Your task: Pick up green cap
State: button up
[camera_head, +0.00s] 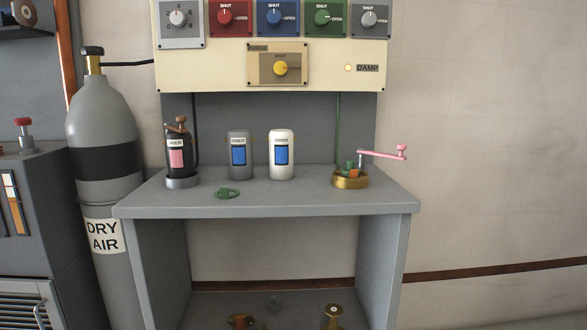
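A small flat green piece, which looks like the green cap (227,193), lies on the grey bench top (290,200) near its front edge, left of the middle. Nothing touches it. Another green part shows among orange bits in a round brass base (350,181) at the bench's right end. A crank with a pink handle (385,153) stands at that base. My gripper is not in view.
Behind the cap stand a black canister (177,143) with a valve, a grey canister (239,166) and a white canister (282,140). A control panel (210,75) hangs above. A dry air cylinder (92,112) stands left. Brass fittings (333,316) lie on the lower shelf.

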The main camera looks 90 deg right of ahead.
aim_at(350, 164)
jog(key=u, duration=0.1)
jog(key=k, duration=1.6)
jog(key=z, duration=0.55)
